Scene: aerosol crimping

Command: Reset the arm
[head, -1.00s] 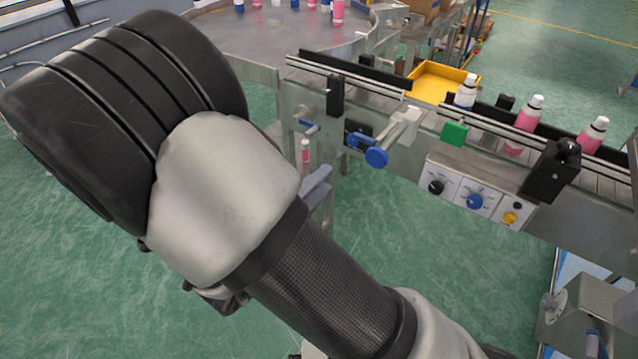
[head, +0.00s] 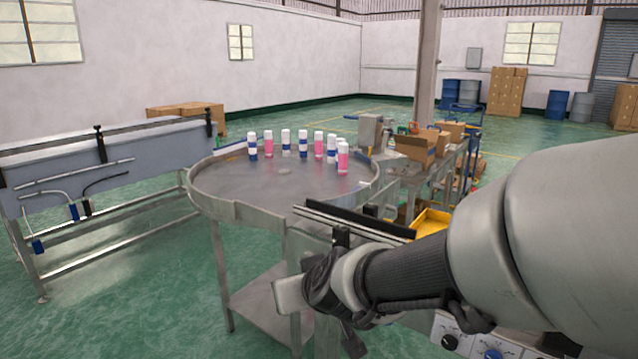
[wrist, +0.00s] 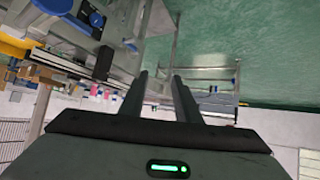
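My gripper (wrist: 160,76) shows in the wrist view with its two dark fingers apart and nothing between them. Beyond the fingers are green floor and metal frame legs, with the picture appearing upside down. In the head view my arm reaches in from the right edge toward the lower middle, in front of the conveyor (head: 375,222). Its fingers cannot be made out there. A round metal turntable (head: 235,190) stands just beyond the arm's end.
Several pink (head: 343,160) and blue-and-white (head: 252,147) cans stand on the turntable's far side. A yellow tray (head: 432,219) is partly hidden behind my arm. A grey conveyor bench (head: 110,160) stands at the left. Green floor is open between bench and turntable.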

